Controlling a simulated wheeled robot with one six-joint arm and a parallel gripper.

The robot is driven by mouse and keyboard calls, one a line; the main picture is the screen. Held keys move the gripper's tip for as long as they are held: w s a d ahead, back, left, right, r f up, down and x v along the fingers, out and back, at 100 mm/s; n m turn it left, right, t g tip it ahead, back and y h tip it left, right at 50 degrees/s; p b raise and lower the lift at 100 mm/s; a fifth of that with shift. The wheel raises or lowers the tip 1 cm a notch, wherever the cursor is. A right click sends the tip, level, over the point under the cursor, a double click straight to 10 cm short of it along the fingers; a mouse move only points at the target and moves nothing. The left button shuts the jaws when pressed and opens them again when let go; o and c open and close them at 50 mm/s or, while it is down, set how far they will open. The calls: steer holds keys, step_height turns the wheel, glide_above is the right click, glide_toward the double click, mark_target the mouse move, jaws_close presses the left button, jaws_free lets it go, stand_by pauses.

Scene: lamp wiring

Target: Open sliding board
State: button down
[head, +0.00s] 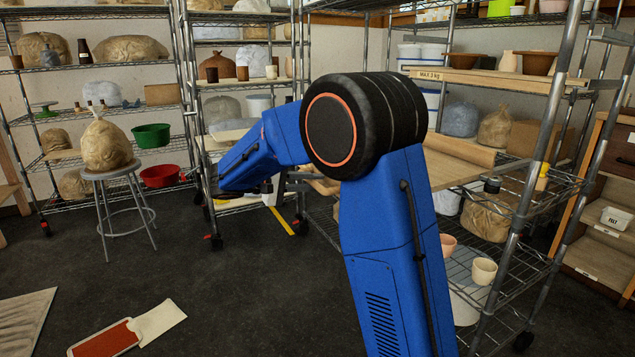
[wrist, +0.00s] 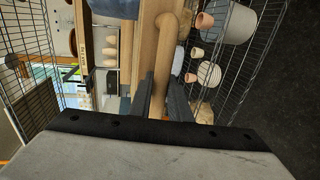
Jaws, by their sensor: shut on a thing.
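The sliding board (head: 445,174) is a flat wooden panel in the wire rack on the right, with a rounded wooden bar (head: 462,150) along it. My arm hides much of its left part in the head view. In the wrist view the board (wrist: 146,45) runs up the picture and its round bar (wrist: 163,60) passes between the two dark fingers of my gripper (wrist: 161,88). The gripper is shut on the bar. In the head view the gripper is small and partly hidden behind my blue arm.
A shelf marked MAX 2 kg (head: 490,80) is above the board. Pots (head: 484,271) stand on a lower wire shelf. A stool (head: 118,200) with a wrapped bag stands at the left. A red-and-cream board (head: 125,330) lies on the floor. Dark floor is clear between.

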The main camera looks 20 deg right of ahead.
steer(key=c, duration=1.7)
jaws_free()
steer(key=shift+o, duration=0.2)
steer(key=v, duration=1.7)
steer(key=shift+a, duration=0.25)
steer(key=shift+d, duration=0.1)
steer(key=s+d+f+y, duration=0.2)
steer(key=s+d+y, duration=0.3)
steer(key=s, duration=0.4)
steer(key=s+d+f+y, duration=0.2)
steer(key=s+d+y, duration=0.1)
steer(key=s+d, duration=0.6)
steer(key=s+a+f+t+y, duration=0.2)
steer(key=s+f, duration=0.3)
steer(key=s, duration=0.5)
steer(key=s+a+f+t+y, duration=0.2)
steer(key=s+f+y, duration=0.3)
steer(key=s, duration=0.5)
steer(key=shift+s+a+f+y, duration=0.15)
steer(key=shift+s+a+y, duration=0.15)
steer(key=shift+s+a, duration=0.1)
